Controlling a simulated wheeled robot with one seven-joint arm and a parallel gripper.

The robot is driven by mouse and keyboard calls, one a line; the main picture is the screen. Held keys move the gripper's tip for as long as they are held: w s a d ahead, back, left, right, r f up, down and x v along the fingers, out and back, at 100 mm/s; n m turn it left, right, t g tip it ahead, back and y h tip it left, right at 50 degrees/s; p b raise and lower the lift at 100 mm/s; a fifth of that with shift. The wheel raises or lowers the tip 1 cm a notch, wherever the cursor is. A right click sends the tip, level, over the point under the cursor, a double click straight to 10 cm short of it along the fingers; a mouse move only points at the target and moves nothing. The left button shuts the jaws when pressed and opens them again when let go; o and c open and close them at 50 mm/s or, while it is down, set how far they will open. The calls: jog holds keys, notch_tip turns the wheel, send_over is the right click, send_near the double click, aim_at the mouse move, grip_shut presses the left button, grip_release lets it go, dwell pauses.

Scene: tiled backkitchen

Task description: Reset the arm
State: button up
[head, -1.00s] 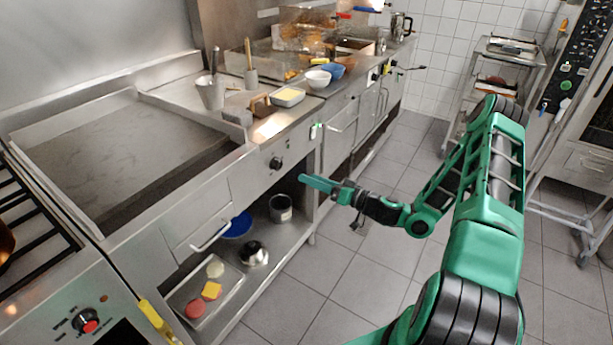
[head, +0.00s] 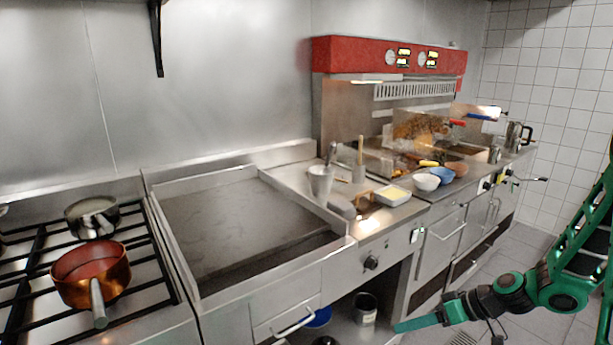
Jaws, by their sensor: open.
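My green and black arm (head: 565,285) reaches in from the right in the head view. My gripper (head: 415,324) is at its left end, low in the picture, in front of the open shelf under the counter. Its green finger points left and nothing shows in its grasp. The gap between the fingers cannot be made out from this side.
A flat griddle (head: 240,225) is in the middle, with a stove holding a copper pan (head: 92,275) at left. A metal cup (head: 320,182), a yellow-filled tray (head: 392,196) and bowls (head: 426,182) stand on the counter. Grey tiled floor (head: 520,240) lies at right.

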jog(key=s+d+r+m+g+h, duration=0.1)
jog(key=s+d+r+m+h, duration=0.2)
jog(key=s+r, duration=0.3)
jog(key=s+d+r+m+g+h, duration=0.1)
jog(key=s+d+r+m, duration=0.3)
jog(key=s, duration=0.9)
jog(key=s+d+r+m+g+h, duration=0.2)
jog(key=s+d+r+m+h, duration=0.2)
jog(key=s+d+r, duration=0.2)
jog(key=s+r, duration=0.2)
jog(key=s, duration=0.1)
jog(key=shift+s+d+r+m+h, duration=0.25)
jog(key=shift+r+m+h, duration=0.05)
jog(key=shift+r, duration=0.1)
jog(key=shift+w+f, duration=0.25)
jog(key=shift+w, duration=0.4)
